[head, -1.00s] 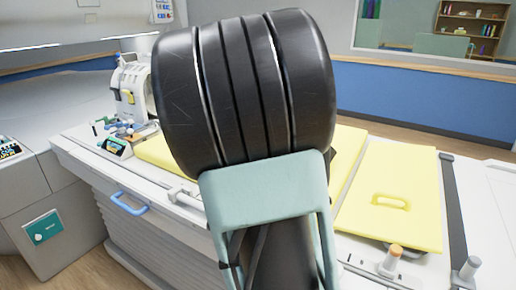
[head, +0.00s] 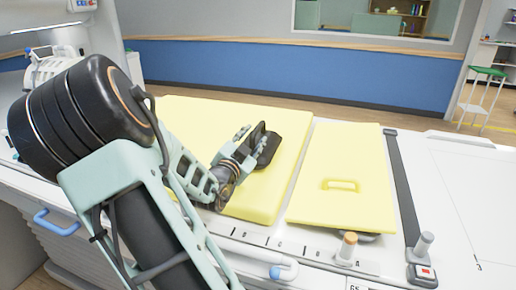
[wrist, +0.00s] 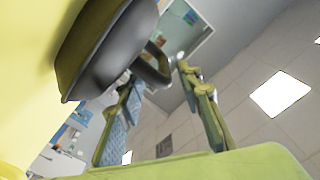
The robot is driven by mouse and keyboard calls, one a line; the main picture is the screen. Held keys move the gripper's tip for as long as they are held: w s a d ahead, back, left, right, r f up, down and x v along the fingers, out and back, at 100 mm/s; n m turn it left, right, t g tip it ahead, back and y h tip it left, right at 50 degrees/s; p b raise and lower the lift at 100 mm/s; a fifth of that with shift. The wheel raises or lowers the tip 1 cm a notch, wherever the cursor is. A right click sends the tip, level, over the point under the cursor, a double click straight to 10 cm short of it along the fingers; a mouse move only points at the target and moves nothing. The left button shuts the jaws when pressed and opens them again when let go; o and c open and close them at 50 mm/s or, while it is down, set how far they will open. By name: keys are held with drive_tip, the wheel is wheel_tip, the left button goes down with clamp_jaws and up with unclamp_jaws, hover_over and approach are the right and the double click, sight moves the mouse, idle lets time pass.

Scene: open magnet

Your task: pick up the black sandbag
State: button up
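The black sandbag (head: 268,146) lies on the large yellow pad, near its right edge. My gripper (head: 242,146) is low over the pad, at the left side of the sandbag. In the wrist view the sandbag (wrist: 105,50) fills the upper left, with a dark strap or handle loop (wrist: 155,67) at its right. My gripper's two fingers (wrist: 161,78) are apart, with that loop between or just beyond their tips. I cannot tell whether they touch it. Part of the sandbag is hidden behind the fingers in the head view.
The yellow pad (head: 190,112) lies on the white table. A flat yellow board (head: 340,205) with a handle is at its right. Knobbed posts (head: 347,246) and a blue handle (head: 56,222) are along the front. White equipment (head: 45,68) stands at the left.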

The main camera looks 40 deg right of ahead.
sight(262, 123)
drive_tip(key=x, duration=0.5)
drive_tip(key=shift+w+d+r, duration=0.25)
drive_tip(key=shift+d, duration=0.05)
drive_tip(key=shift+c, duration=0.3)
clamp_jaws()
drive_tip(key=shift+r, duration=0.2)
